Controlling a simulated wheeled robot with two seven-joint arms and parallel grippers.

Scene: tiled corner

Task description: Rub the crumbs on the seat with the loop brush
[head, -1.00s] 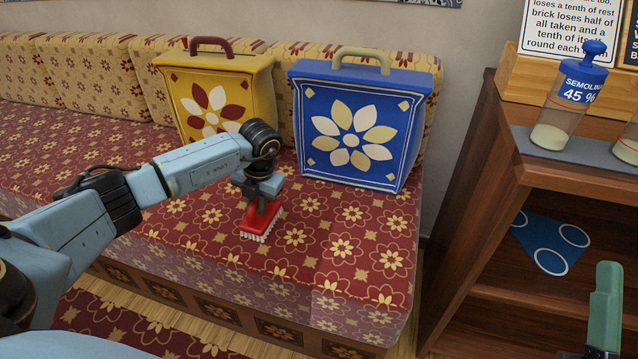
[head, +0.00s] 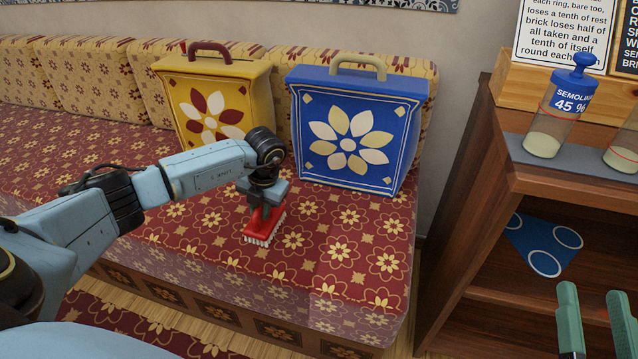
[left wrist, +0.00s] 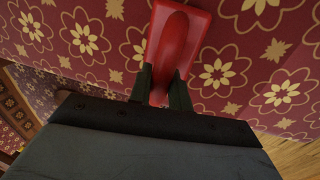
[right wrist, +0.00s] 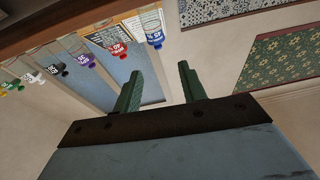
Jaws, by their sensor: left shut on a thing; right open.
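The red loop brush (head: 266,226) has pale bristles that face down onto the patterned red seat (head: 340,240). My left gripper (head: 264,203) is shut on the brush's handle; the red handle (left wrist: 172,45) also shows between its fingers in the left wrist view. The bristles look to be at the seat surface; I cannot tell if they press on it. I cannot make out any crumbs among the floral pattern. My right gripper (head: 597,325) is open and empty at the lower right, in front of the wooden shelf; its green fingers (right wrist: 160,92) stand apart in the right wrist view.
A blue case (head: 352,130) and a yellow case (head: 218,105) stand on the seat behind the brush. The wooden shelf (head: 455,190) stands right of the seat and bears a semolina jar (head: 545,145). The seat's front right part is clear.

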